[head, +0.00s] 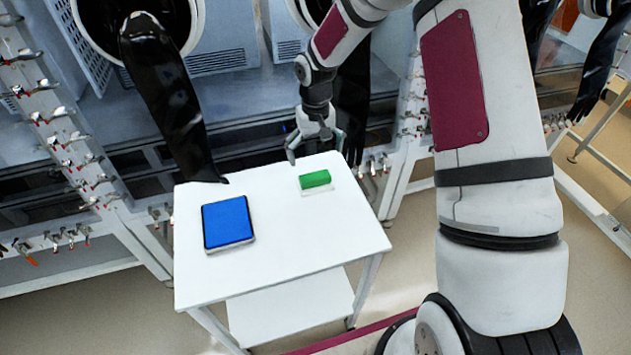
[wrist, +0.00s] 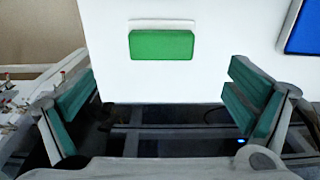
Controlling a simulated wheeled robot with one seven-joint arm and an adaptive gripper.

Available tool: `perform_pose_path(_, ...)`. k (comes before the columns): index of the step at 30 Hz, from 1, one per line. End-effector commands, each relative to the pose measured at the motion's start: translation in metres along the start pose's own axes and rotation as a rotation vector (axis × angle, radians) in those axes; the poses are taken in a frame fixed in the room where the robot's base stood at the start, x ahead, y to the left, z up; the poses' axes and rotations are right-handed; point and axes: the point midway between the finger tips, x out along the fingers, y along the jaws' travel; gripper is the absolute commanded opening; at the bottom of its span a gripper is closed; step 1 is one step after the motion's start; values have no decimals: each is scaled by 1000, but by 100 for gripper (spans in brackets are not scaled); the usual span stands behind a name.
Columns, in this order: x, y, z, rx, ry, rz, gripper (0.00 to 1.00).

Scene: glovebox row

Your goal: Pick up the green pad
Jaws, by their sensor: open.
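The green pad (head: 315,179) is a small green block on the white table, near its far right edge. It seems to rest on a thin white base (head: 318,190). In the wrist view the green pad (wrist: 161,45) is ahead of my gripper (wrist: 155,105), centred between the spread fingers and apart from them. In the head view my gripper (head: 316,147) is open and empty at the table's far edge, just beyond the pad and above the table.
A blue pad in a dark-edged tray (head: 228,222) lies on the left of the white table (head: 290,255). A black glove (head: 165,95) hangs down to the table's far left corner. The glovebox row with valves stands behind. The table's front right is clear.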

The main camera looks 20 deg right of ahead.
Motion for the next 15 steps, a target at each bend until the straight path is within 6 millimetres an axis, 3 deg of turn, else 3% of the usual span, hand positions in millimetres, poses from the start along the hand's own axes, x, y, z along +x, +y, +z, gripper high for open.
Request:
perform_pose_path(5, 28, 0, 2, 0, -3, 0, 98)
perform_pose_path(15, 52, -1, 3, 0, -3, 0, 98)
